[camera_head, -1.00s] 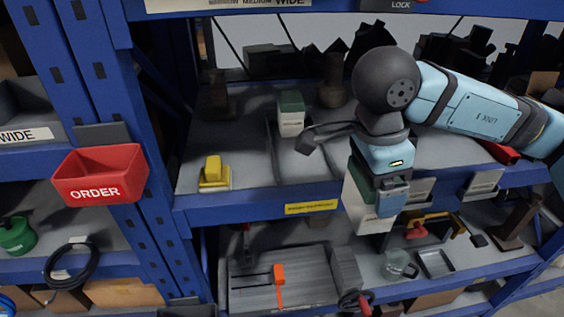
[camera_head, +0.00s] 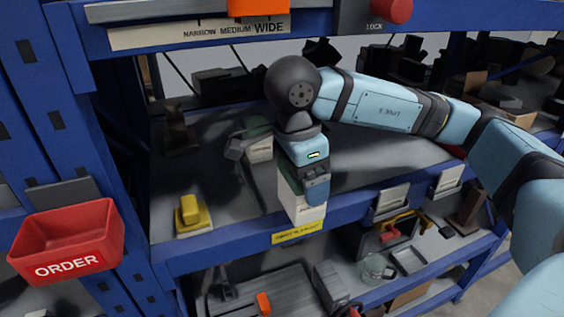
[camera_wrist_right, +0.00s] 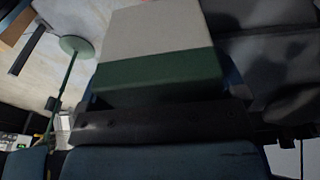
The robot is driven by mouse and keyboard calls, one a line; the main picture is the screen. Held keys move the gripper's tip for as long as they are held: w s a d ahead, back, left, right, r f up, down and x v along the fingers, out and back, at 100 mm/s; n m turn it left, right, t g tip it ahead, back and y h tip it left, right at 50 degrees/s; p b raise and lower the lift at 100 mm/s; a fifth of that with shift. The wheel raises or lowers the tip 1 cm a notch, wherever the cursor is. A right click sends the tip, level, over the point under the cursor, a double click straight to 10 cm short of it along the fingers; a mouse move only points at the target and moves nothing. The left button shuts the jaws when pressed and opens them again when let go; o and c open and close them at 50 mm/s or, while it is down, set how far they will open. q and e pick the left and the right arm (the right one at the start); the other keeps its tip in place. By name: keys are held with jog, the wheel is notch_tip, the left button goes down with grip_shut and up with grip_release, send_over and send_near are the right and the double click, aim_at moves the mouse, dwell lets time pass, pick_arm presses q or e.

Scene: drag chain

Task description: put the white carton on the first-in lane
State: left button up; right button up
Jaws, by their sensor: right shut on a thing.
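My right gripper (camera_head: 305,182) is shut on a white carton with a green top band (camera_head: 299,203). The carton hangs upright below it and overlaps the shelf's front edge, just above a yellow label (camera_head: 298,232). I cannot tell whether it touches the shelf. In the right wrist view the carton (camera_wrist_right: 155,38) fills the upper middle, held against the gripper (camera_wrist_right: 160,122). Another white and green carton (camera_head: 259,150) stands farther back on the grey shelf (camera_head: 222,205), partly behind my wrist. A dark divider (camera_head: 257,183) runs beside it. My left gripper is out of view.
A yellow object (camera_head: 189,213) stands at the shelf's left front. A red ORDER bin (camera_head: 68,240) hangs on the left upright. White card holders (camera_head: 392,200) line the front edge to the right. A glass jug (camera_head: 374,268) is on the shelf below.

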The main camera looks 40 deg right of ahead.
jog(key=w+f, duration=0.1)
jog(key=w, duration=0.2)
jog(key=w+d+f+p, duration=0.1)
jog(key=w, duration=0.2)
jog(key=w+d+p, duration=0.1)
jog(key=w, duration=0.2)
jog(key=shift+f, duration=0.7)
jog(key=shift+f, duration=0.1)
jog(key=shift+f, duration=0.15)
jog(key=o, duration=0.8)
jog(key=shift+c, duration=0.2)
